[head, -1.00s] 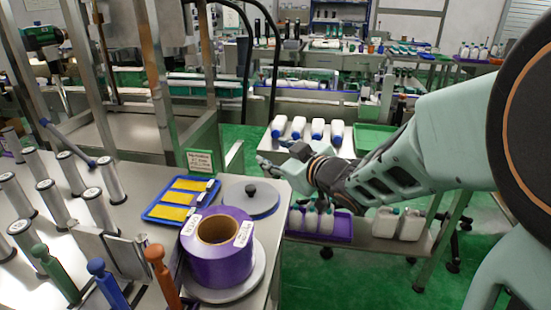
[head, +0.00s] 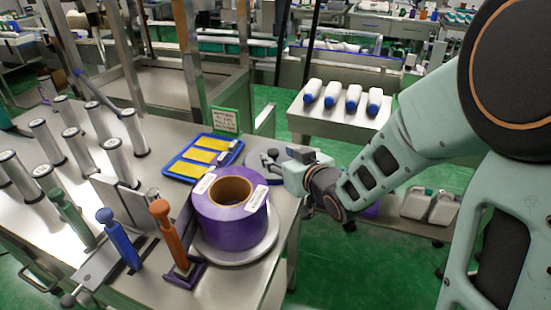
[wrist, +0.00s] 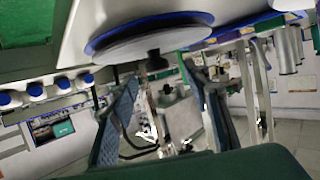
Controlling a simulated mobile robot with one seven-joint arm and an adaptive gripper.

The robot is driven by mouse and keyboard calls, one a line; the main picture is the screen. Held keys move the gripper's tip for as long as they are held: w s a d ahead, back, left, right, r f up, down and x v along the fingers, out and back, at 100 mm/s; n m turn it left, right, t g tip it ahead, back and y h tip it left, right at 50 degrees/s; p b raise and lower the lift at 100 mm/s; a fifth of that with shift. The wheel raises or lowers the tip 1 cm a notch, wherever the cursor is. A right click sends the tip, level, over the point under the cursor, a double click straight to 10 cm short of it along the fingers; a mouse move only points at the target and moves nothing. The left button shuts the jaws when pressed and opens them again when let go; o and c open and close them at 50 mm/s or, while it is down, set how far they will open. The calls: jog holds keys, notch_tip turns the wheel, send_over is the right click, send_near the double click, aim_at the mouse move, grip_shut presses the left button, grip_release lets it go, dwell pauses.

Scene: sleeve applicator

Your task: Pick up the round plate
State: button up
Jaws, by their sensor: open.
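The round plate (head: 256,162) is a flat grey disc with a black knob, lying near the right edge of the metal table. In the head view my gripper (head: 272,160) is at the plate and hides part of it. In the wrist view the picture is turned over: the plate (wrist: 150,38) is at the top and its black knob (wrist: 156,61) points down. The open fingers (wrist: 162,80) stand to either side of the knob, near their tips. I cannot tell whether they touch it.
A purple roll (head: 228,215) stands on another grey disc just in front of the plate. A blue tray (head: 180,172) with yellow pieces lies to its left. A small sign (head: 224,120) stands behind. Several silver cylinders and coloured-handled tools fill the table's left side.

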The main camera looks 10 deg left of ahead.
aim_at(275, 153)
jog(key=b+x, duration=0.1)
jog(key=x, duration=0.4)
jog(key=shift+w+d+f, duration=0.1)
jog(key=shift+f, duration=0.05)
grip_shut()
